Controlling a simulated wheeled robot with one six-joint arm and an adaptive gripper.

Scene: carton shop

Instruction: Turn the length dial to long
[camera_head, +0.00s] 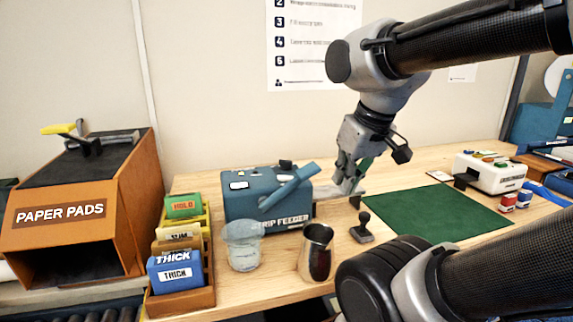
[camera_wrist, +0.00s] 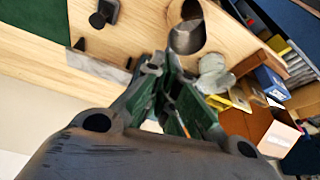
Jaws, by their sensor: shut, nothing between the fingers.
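The blue strip feeder (camera_head: 240,205) stands on the wooden bench in the head view, with a slanted blue lever across its front. Pale labels and a small dark knob-like part (camera_head: 286,165) are on its top. I cannot tell whether this part is the length dial, and no dial setting is readable. My gripper (camera_head: 345,186) is shut and empty, just right of the feeder, pointing down near its right end. In the wrist view my gripper's green-padded fingers (camera_wrist: 172,98) cover most of the area where the feeder would be.
A clear cup (camera_head: 243,248), a metal cup (camera_head: 317,254) and a black stamp (camera_head: 362,228) stand in front of the feeder. A green mat (camera_head: 430,213) lies right. Card bins (camera_head: 205,297) and a paper pads box (camera_head: 140,200) stand left.

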